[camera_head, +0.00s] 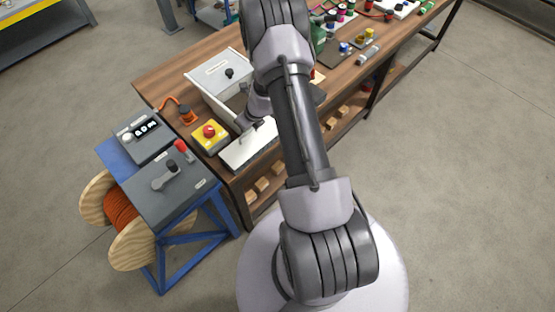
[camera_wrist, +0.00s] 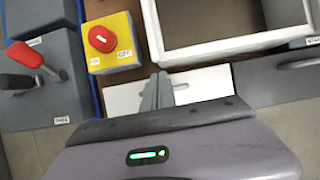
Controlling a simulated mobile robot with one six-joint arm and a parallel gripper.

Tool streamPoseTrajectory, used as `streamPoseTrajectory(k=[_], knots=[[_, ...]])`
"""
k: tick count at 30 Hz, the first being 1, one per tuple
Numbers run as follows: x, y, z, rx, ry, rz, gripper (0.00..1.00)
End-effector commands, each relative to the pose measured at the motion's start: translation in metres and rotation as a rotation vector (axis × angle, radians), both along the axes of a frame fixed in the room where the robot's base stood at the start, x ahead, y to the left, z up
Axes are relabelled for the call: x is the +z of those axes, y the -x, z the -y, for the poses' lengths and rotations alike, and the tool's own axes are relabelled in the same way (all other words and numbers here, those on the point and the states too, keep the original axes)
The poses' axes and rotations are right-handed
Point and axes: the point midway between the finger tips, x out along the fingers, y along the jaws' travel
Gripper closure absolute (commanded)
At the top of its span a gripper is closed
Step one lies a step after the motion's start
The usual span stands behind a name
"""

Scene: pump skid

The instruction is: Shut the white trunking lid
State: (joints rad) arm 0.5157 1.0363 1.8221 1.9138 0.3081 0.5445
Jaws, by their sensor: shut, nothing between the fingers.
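A white open-topped box, apparently the trunking (camera_head: 205,98), stands on the wooden bench. A white panel with a black knob and a small label (camera_head: 214,73), which looks like its lid, covers its far part; the near part is open. In the wrist view the box's white rim (camera_wrist: 215,45) frames a bare interior. The fingers (camera_wrist: 158,82) also show in the wrist view over that plate (camera_wrist: 205,84). Whether they touch it I cannot tell.
A yellow box with a red button (camera_head: 209,132) stands left of the plate. A grey console with a red-handled lever (camera_head: 181,147) is further left, beside a cable reel (camera_head: 120,215). Small fittings lie on the bench's far right. My arm hides the bench middle.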

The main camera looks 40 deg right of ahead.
Motion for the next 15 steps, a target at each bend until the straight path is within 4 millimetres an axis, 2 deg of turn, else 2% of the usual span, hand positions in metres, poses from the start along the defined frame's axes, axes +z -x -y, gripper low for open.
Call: streamPoseTrajectory(k=[15], knots=[[-0.0062, -0.0026, -0.0002, -0.001, 0.000, 0.001, 1.00]])
